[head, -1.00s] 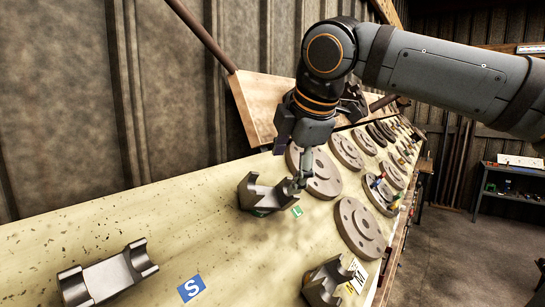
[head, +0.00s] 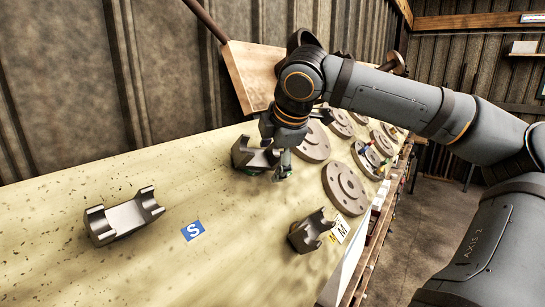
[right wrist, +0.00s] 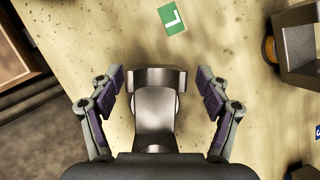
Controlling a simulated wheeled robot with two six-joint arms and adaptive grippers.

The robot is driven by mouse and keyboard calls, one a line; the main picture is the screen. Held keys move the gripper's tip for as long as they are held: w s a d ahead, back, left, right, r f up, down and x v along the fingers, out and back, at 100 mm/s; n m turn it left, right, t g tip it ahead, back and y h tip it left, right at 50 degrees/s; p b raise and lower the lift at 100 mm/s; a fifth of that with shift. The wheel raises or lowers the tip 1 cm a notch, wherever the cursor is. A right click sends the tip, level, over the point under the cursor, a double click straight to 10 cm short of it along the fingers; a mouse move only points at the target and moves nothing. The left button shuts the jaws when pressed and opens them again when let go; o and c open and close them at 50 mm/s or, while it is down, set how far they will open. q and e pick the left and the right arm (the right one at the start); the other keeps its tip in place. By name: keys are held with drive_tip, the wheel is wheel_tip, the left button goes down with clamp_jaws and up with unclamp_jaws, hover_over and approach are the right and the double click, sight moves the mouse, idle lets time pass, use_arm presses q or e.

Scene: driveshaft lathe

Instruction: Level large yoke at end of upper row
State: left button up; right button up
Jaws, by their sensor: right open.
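The large yoke (head: 246,155) is a grey metal saddle-shaped piece with raised ends, on the pale table beside the wooden panel. My right gripper (head: 284,168) points down at its right side and hides part of it. In the right wrist view the yoke (right wrist: 154,112) lies between the two open fingers of the gripper (right wrist: 162,88), with a gap on each side. A green L label (right wrist: 172,18) lies on the table beyond it. I cannot tell whether the yoke sits level. My left gripper is out of view.
Another yoke (head: 124,216) stands left of a blue S label (head: 193,231). A smaller yoke (head: 307,232) stands by the M label (head: 341,231) near the right edge. Round flanges (head: 345,188) fill the table's right side. The wooden panel (head: 248,72) rises behind.

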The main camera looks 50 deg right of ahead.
drive_tip(key=shift+w+d+f, duration=0.1)
drive_tip(key=shift+w+d, duration=0.05)
drive_tip(key=shift+c, duration=1)
drive_tip(key=shift+w+d, duration=0.1)
drive_tip(key=shift+w, duration=0.05)
drive_tip(key=shift+c, duration=1.4)
drive_tip(key=shift+w+d+f, duration=0.1)
drive_tip(key=shift+c, duration=1.1)
drive_tip(key=c, duration=0.5)
drive_tip(key=shift+c, duration=1.1)
clamp_jaws()
drive_tip(key=o, duration=0.6)
unclamp_jaws()
drive_tip(key=c, duration=0.5)
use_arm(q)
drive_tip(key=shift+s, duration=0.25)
use_arm(e)
clamp_jaws()
